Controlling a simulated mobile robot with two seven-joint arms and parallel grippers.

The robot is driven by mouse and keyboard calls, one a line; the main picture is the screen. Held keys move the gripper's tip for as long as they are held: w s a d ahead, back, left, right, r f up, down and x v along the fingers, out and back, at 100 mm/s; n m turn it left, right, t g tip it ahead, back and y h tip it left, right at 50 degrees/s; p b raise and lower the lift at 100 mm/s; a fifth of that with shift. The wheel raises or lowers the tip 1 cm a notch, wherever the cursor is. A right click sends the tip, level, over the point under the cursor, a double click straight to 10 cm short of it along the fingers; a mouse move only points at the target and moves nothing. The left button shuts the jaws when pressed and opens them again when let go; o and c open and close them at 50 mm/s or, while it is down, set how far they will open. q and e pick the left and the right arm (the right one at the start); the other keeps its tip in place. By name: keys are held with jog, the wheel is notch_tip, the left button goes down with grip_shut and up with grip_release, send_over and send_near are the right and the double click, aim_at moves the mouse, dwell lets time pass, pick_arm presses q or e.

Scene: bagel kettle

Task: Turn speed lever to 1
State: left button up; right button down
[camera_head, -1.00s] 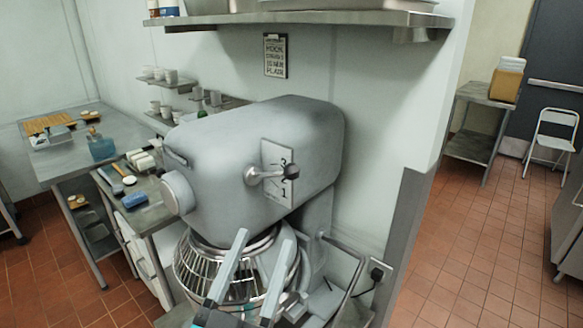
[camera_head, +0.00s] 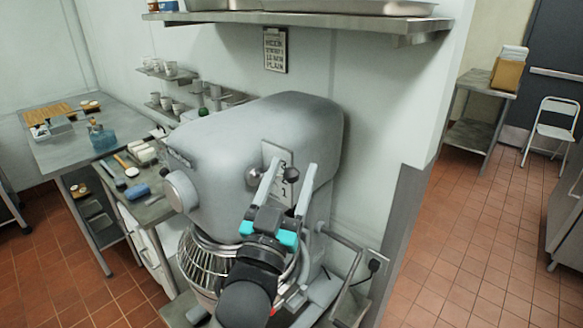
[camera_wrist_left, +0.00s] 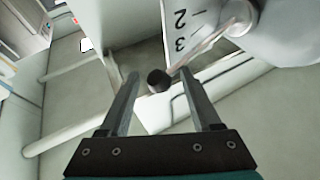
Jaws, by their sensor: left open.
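The speed lever, with its dark round knob (camera_head: 291,175), sticks out sideways from the side of the grey mixer (camera_head: 235,135). It lies across the middle of the white number plate (camera_head: 277,155), which reads 3 at the top and 1 at the bottom. My left gripper (camera_head: 293,166) is open, with its fingertips on either side of the knob. In the left wrist view, the knob (camera_wrist_left: 158,80) shows between the open fingers (camera_wrist_left: 157,85), with gaps on both sides. The plate's 2 and 3 show there. My right gripper is not in view.
A wall shelf (camera_head: 300,19) hangs above. A bent metal bar (camera_head: 345,240) and a plug (camera_head: 374,264) are at the right. Open tiled floor (camera_head: 460,230) lies further right.

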pick_arm(q)
jog(key=shift+w+r, duration=0.1)
jog(key=shift+w, duration=0.1)
jog(key=shift+c, duration=0.3)
jog(key=c, duration=0.9)
grip_shut()
jog(key=shift+f, duration=0.2)
